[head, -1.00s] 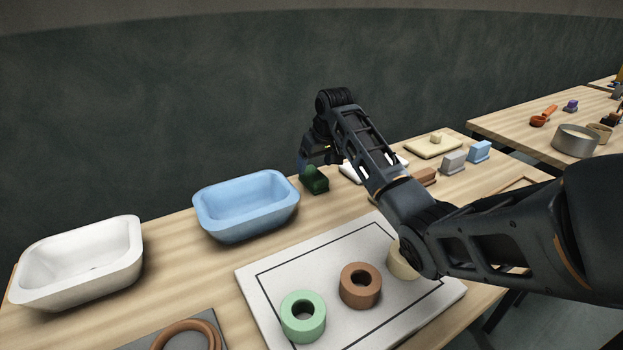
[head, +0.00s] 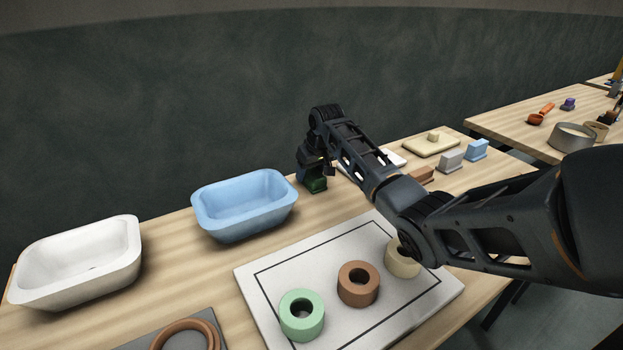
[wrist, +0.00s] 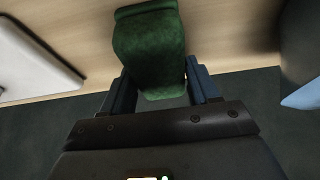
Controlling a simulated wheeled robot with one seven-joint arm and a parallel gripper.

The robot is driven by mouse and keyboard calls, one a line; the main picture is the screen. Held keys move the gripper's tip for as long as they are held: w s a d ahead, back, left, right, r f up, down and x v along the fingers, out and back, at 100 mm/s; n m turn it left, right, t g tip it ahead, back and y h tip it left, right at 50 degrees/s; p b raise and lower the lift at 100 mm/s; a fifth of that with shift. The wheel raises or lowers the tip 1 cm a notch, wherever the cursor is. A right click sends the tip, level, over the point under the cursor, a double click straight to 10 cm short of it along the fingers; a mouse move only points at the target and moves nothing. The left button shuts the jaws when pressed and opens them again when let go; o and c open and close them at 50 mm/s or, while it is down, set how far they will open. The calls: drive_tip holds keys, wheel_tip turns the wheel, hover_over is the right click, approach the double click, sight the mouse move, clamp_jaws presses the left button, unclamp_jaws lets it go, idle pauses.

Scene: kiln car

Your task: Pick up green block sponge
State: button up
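The green block sponge (wrist: 150,50) is dark green and sits on the wooden table, to the right of the blue basin. In the head view it shows low beneath my gripper (head: 316,182), which partly covers it. In the wrist view my gripper (wrist: 162,82) has its two dark blue fingers on either side of the sponge, one left and one right. The fingers look apart and very close to its sides; I cannot tell whether either one touches.
A blue basin (head: 245,229) stands left of the sponge, and a white basin (head: 75,281) is further left. A white board (head: 267,310) with green, brown and cream rings lies in front. Several small blocks and a cream board (head: 418,149) are to the right.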

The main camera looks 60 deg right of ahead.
sight(310, 170)
drive_tip(key=c, duration=0.5)
drive_tip(key=shift+r, duration=0.1)
drive_tip(key=shift+r, duration=0.2)
wheel_tip(310, 170, up, 4)
drive_tip(key=shift+f, duration=0.15)
drive_tip(key=s+d+r+b, duration=0.2)
drive_tip(key=d+r, duration=0.4)
drive_tip(key=d, duration=0.5)
drive_tip(key=shift+s+d+r, duration=0.15)
drive_tip(key=shift+s+r, duration=0.2)
drive_tip(key=shift+s, duration=0.15)
drive_tip(key=o, duration=0.4)
drive_tip(key=shift+c, duration=1.4)
